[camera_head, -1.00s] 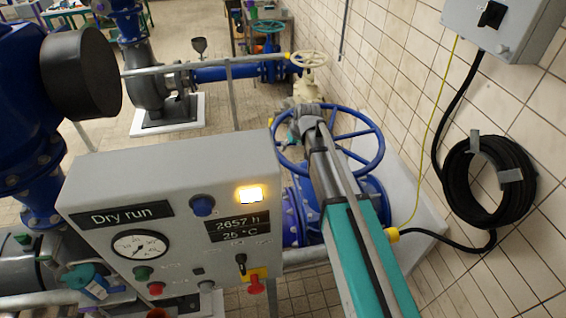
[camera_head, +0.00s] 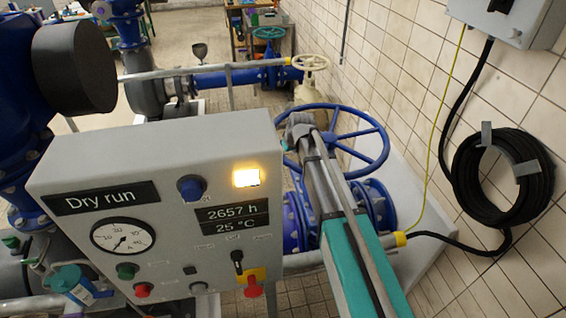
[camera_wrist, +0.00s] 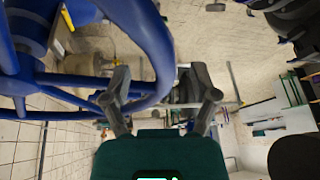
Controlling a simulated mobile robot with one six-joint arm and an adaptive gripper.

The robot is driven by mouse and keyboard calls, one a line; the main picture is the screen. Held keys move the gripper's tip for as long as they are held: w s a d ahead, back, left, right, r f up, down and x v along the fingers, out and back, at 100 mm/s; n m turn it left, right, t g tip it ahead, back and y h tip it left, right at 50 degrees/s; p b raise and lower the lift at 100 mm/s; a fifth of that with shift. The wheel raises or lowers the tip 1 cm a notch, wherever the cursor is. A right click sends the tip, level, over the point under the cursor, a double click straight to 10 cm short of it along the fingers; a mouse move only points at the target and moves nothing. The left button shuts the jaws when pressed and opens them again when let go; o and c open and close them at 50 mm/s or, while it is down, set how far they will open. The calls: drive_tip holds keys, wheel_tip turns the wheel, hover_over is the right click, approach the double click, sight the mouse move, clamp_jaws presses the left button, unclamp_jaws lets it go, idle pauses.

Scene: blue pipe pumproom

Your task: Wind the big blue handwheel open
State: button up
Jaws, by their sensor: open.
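The big blue handwheel (camera_head: 387,146) lies nearly flat on top of a blue valve (camera_head: 376,205), right of the control panel. In the wrist view its rim (camera_wrist: 154,38) and spokes fill the upper left. My gripper (camera_head: 300,128) is at the wheel's left side in the head view, where the arm hides part of the rim. In the wrist view my gripper (camera_wrist: 162,98) has its two fingers spread apart. The rim's curved edge is close to the left finger and appears to reach into the gap. I cannot tell whether they touch.
A grey control panel (camera_head: 160,165) with a lit yellow lamp stands just left of my arm. A tiled wall and a coiled black hose (camera_head: 500,180) are on the right.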

drive_tip(key=shift+b+x, duration=1.05)
drive_tip(key=shift+x, duration=0.4)
clamp_jaws()
drive_tip(key=shift+a, duration=0.3)
drive_tip(key=shift+d, duration=0.15)
drive_tip(key=shift+s, duration=0.2)
